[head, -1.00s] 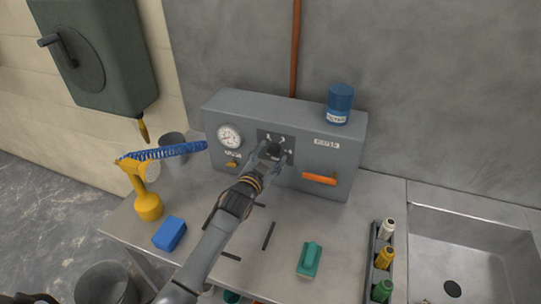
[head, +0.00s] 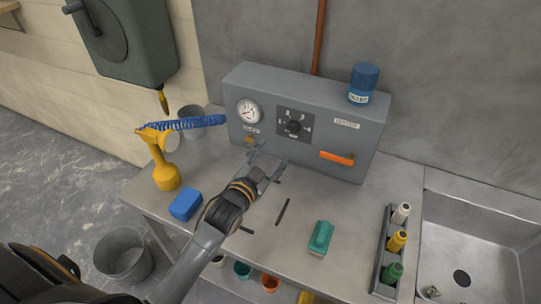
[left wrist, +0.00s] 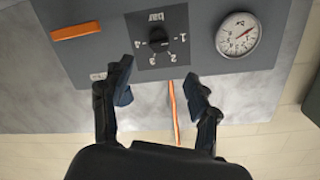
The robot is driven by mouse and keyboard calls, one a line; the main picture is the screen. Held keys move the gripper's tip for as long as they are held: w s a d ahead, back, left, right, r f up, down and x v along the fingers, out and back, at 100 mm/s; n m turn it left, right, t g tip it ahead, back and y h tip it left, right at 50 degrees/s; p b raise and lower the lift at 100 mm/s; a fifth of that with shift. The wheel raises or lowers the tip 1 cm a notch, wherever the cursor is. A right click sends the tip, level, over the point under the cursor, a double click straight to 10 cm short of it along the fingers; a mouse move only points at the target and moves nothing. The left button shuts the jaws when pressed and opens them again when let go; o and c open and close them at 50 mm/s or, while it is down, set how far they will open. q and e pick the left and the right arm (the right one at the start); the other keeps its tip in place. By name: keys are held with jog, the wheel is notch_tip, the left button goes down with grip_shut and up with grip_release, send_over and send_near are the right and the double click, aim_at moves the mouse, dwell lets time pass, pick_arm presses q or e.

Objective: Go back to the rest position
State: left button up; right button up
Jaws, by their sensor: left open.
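My left gripper (head: 268,160) is open and empty in front of the grey control box (head: 240,85), apart from its dial. The black rotary dial (head: 293,127) sits on a dark square plate with marks around it. In the left wrist view the dial (left wrist: 155,38) shows upside down beyond my two spread fingertips (left wrist: 158,82). A round white gauge (head: 249,112) is left of the dial, and an orange handle (head: 337,158) is to its right. My right gripper is not in view.
On the metal bench are a blue block (head: 186,204), a teal brush-like block (head: 321,237), a yellow stand with blue coil (head: 166,176) and a rack of bottles (head: 379,258). A blue can (head: 362,84) stands on the box. A sink (head: 490,235) is at right.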

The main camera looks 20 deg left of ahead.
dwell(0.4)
pick_arm(q)
jog(key=s+f+n+g, duration=0.1)
jog(key=s+f+g, duration=0.2)
jog(key=s, duration=0.4)
jog(key=s+f+n+g, duration=0.1)
jog(key=s+f+g, duration=0.2)
jog(key=s, duration=0.4)
jog(key=s+f+n+g+y, duration=0.1)
jog(key=s+f+g, duration=0.3)
jog(key=s, duration=0.3)
jog(key=shift+d+f+n, duration=0.2)
jog(key=shift+f+n, duration=0.1)
jog(key=shift+f, duration=0.05)
jog(key=s+g, duration=0.3)
jog(key=s, duration=0.6)
notch_tip(320, 180, down, 27)
jog(key=g+b, duration=0.2)
jog(key=b, duration=0.1)
jog(key=s+a+f+g+b, duration=0.1)
jog(key=s+a+f+b, duration=0.1)
jog(key=s+f, duration=1.6)
notch_tip(320, 180, down, 3)
jog(key=shift+s+a+r, duration=0.1)
jog(key=shift+s+a, duration=0.1)
jog(key=shift+a, duration=0.15)
